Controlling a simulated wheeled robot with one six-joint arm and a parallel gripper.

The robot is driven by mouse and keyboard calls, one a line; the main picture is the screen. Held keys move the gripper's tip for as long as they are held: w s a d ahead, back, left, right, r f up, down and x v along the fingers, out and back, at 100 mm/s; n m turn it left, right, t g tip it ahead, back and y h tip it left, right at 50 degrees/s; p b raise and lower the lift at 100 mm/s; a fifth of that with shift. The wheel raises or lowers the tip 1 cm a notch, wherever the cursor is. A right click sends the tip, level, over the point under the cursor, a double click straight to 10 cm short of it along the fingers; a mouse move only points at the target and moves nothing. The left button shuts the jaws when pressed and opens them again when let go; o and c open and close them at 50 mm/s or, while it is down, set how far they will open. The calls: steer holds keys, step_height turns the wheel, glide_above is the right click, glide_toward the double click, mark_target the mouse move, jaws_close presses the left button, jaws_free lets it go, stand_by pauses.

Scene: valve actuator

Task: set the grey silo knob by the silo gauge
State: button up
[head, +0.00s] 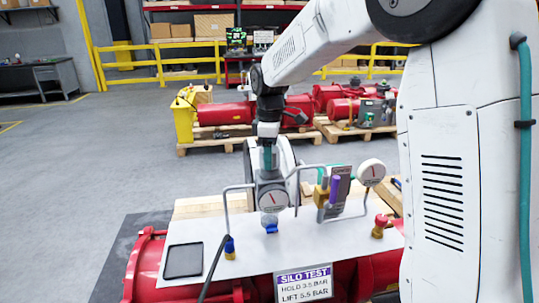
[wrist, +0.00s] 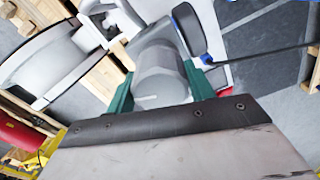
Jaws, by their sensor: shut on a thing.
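My gripper (head: 267,158) reaches down from above onto the grey valve block over the white panel. In the wrist view its green fingertips (wrist: 160,90) are closed on the two sides of the grey silo knob (wrist: 160,78), a cylinder with a short pale line on its end. In the head view the fingers and arm largely hide the knob. A sign (head: 304,283) reads "SILO TEST, HOLD 3.5 BAR, LIFT 5.5 BAR".
A second gauge (head: 371,173), a purple lever (head: 334,189), a blue knob (head: 229,246) and a red knob (head: 381,220) stand around the panel (head: 260,253). Grey pipes rise close to both sides of my gripper. A black tray (head: 184,260) lies at left.

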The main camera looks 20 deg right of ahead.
steer(key=shift+n, duration=0.6)
steer(key=o, duration=1)
step_height(320, 180, up, 8)
steer(key=shift+d+f, duration=0.1)
steer(key=s+d+r+m, duration=0.1)
steer(key=s+r+m, duration=0.25)
steer(key=s, duration=0.65)
steer(key=s+f+m, duration=0.2)
steer(key=s+m, duration=0.1)
steer(key=s, duration=0.6)
steer(key=s+f+m+t, duration=0.1)
steer(key=s+m, duration=0.3)
steer(key=s, duration=0.4)
steer(key=s+d+f+m, duration=0.1)
steer(key=s+f+m, duration=0.2)
steer(key=s, duration=0.6)
steer(key=shift+s+d+f, duration=0.1)
steer(key=shift+s+f, duration=0.2)
steer(key=shift+f, duration=0.3)
